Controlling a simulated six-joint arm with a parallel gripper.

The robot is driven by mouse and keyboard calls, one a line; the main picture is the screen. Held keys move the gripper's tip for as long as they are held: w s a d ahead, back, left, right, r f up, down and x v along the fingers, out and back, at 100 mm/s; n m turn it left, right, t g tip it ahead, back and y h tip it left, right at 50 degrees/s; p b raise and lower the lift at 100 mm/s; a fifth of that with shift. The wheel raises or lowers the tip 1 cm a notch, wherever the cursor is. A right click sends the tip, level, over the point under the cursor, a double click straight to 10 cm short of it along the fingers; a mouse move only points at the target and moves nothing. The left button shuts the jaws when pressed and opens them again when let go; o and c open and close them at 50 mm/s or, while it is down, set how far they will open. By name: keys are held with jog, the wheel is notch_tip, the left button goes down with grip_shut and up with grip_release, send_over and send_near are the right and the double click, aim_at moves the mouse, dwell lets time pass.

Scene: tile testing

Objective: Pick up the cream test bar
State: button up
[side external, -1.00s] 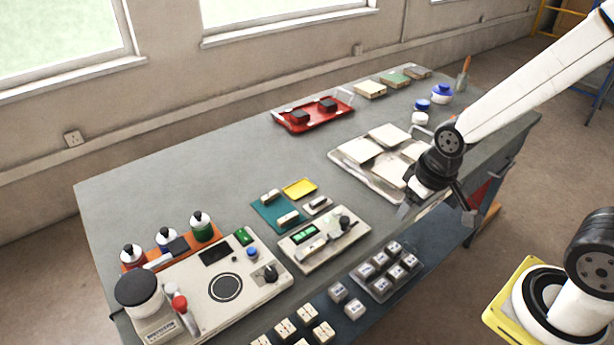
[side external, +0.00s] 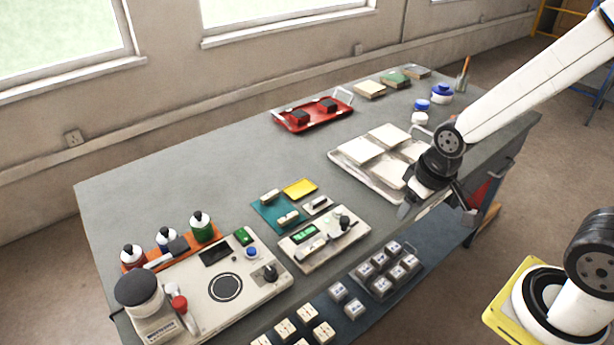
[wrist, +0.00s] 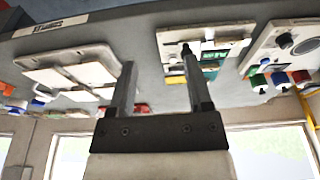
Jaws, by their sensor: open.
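Several small cream bars lie around the teal mat (side external: 262,216). One cream bar (side external: 270,196) is at the mat's back edge and another cream bar (side external: 287,217) is nearer its front. A pale bar also lies along the front of the small tester (side external: 335,246). I cannot tell which is the test bar. My gripper (side external: 437,211) is open and empty, to the right of the mat and tester, in front of the tile tray. In the wrist view my gripper's (wrist: 158,57) two fingers are apart with nothing between them. The mat (wrist: 210,72) shows there behind the right finger.
The metal tray (side external: 345,170) of pale tiles stands behind my gripper. The larger machine (side external: 243,292), with several bottles behind it, is at front left. Weight blocks (side external: 388,268) sit along the front. A red tray (side external: 300,125) is at the back; the grey table left of centre is clear.

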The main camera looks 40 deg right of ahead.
jog(key=n+g+y, duration=0.3)
jog(key=n+y, duration=0.2)
jog(key=n, duration=1.3)
send_near(315, 246)
jog(key=shift+s+a+f, duration=0.25)
jog(key=shift+a+f, duration=0.1)
jog(key=shift+a, duration=0.05)
jog(key=shift+a+f+h, duration=0.15)
jog(key=shift+a+f, duration=0.1)
jog(key=shift+f, duration=0.35)
jog(key=shift+a+f+h, duration=0.15)
jog(key=shift+a+f, duration=0.1)
jog(key=shift+f, duration=0.35)
jog(key=shift+f, duration=0.1)
jog(key=shift+x, duration=2.5)
jog(key=shift+w+a, duration=0.1)
jog(key=shift+w, duration=0.05)
jog(key=shift+c, duration=0.2)
